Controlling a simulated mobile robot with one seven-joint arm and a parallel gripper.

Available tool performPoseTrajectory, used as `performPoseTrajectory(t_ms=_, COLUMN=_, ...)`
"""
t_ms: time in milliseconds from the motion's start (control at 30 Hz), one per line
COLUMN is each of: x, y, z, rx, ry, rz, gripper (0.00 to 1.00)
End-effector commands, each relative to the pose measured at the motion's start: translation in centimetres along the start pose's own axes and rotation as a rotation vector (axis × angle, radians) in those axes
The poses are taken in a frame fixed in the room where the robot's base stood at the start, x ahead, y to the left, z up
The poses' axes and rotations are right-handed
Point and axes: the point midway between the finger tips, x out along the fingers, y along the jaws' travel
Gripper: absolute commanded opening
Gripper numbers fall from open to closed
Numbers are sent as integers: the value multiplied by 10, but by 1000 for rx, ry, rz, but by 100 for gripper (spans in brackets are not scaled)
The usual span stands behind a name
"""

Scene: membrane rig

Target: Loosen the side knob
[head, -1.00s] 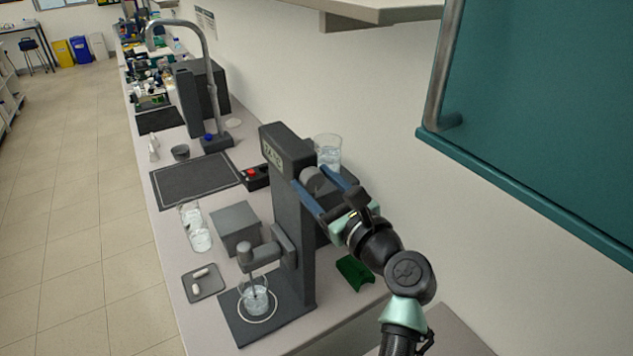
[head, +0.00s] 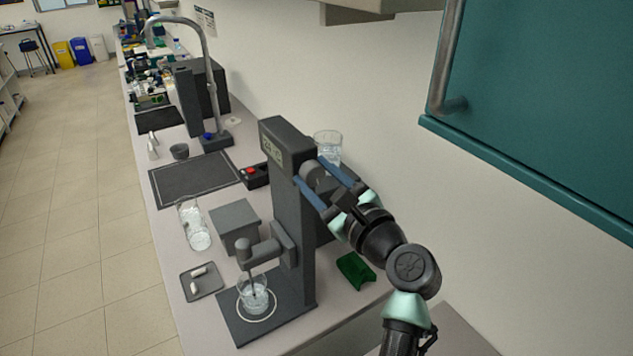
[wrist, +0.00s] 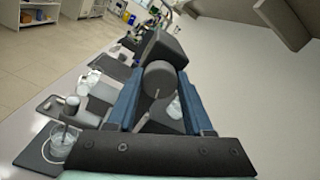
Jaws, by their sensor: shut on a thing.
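The side knob (head: 313,174) is a grey cylinder on the right side of the tall dark rig column (head: 287,220), near its top. In the wrist view the knob (wrist: 158,80) sits between the blue fingers. My gripper (head: 319,181) reaches it from the right, with one finger on each side, and is shut on it. In the wrist view my gripper (wrist: 161,90) spans the knob, and its fingers hide the knob's sides. The rig's arm (head: 262,250) holds a stirring rod down into a beaker (head: 255,297) on the base plate.
A glass beaker (head: 328,146) stands close behind the knob. A green object (head: 355,270) lies below my arm. A teal cabinet (head: 550,120) hangs at upper right.

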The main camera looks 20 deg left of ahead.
Motion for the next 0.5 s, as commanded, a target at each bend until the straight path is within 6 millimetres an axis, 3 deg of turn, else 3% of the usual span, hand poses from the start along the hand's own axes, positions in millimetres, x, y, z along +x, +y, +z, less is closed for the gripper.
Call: performPoseTrajectory(t_ms=500, x=0, y=3, z=-5, rx=-495, ry=0, rz=1, gripper=0)
